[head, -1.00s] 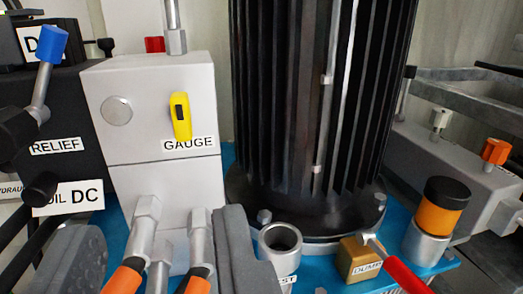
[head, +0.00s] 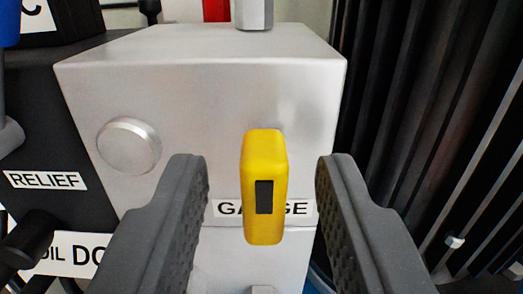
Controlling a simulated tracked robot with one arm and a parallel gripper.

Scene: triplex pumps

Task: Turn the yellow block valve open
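The yellow block valve handle (head: 264,222) stands upright on the front of a silver block (head: 200,90). It has a dark rectangular slot in its face and partly covers the GAUGE label (head: 226,209) behind it. My gripper (head: 262,180) is open, with one grey finger to the left of the handle and one to the right. There is a clear gap on both sides, and neither finger touches the handle in this view.
A round silver plug (head: 129,146) sits on the block left of the handle. A RELIEF label (head: 45,180) is on the dark block at far left. A black finned motor (head: 430,110) stands close on the right. A silver fitting (head: 254,14) rises from the block's top.

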